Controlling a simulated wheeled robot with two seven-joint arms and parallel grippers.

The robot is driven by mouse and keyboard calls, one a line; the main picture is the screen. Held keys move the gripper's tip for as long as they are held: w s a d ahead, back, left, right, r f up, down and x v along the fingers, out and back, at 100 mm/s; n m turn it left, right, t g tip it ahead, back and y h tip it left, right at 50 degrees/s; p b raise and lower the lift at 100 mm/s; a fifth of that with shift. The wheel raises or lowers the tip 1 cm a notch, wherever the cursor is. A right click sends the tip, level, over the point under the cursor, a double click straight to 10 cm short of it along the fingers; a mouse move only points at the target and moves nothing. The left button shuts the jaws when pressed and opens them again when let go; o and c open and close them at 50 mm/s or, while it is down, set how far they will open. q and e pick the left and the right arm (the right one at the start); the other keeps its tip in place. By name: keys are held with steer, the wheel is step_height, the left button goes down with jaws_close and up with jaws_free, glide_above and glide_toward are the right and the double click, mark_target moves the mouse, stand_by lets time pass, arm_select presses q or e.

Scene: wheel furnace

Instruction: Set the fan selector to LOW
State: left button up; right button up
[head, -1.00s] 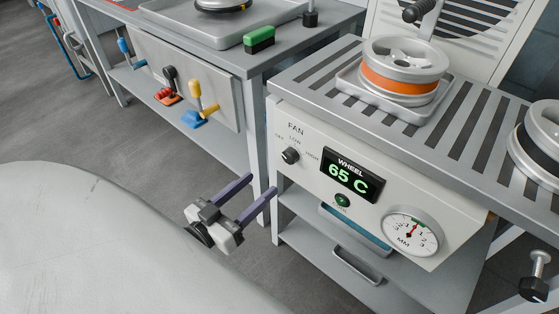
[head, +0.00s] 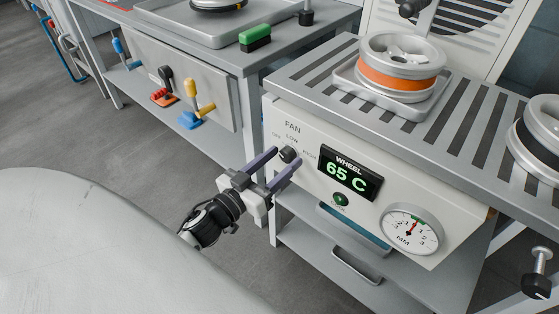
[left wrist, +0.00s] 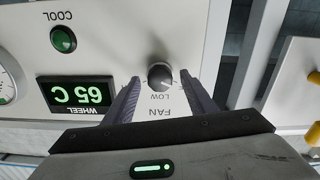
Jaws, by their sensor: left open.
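The fan selector (head: 289,154) is a dark round knob on the white front panel, below the word FAN and the labels OFF, LOW and HIGH. It also shows in the left wrist view (left wrist: 160,76), upside down, above the LOW label. Its pointer setting is too small to tell. My left gripper (head: 286,158) is open, with its purple fingers pointing at the panel. In the left wrist view the knob appears between the two fingertips, with a gap on each side. I cannot tell whether the tips reach around it. My right gripper is not in view.
A WHEEL display (head: 346,174) reads 65 C beside the knob. A green COOL button (head: 340,199) and an MM dial (head: 411,230) are lower right. An orange-banded wheel (head: 400,72) sits on the slatted top. A bench with coloured levers (head: 191,92) stands left.

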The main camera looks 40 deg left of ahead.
arm_select(q)
steer(key=c, duration=1)
steer(key=shift+c, duration=0.2)
steer(key=m+p, duration=0.1)
steer(key=m, duration=0.2)
steer(key=shift+r, duration=0.1)
steer(key=m+p, duration=0.1)
steer(key=m, duration=0.2)
steer(key=shift+m, duration=0.4)
steer(key=m, duration=0.3)
steer(key=shift+p, duration=0.35)
steer(key=shift+m, duration=1.5)
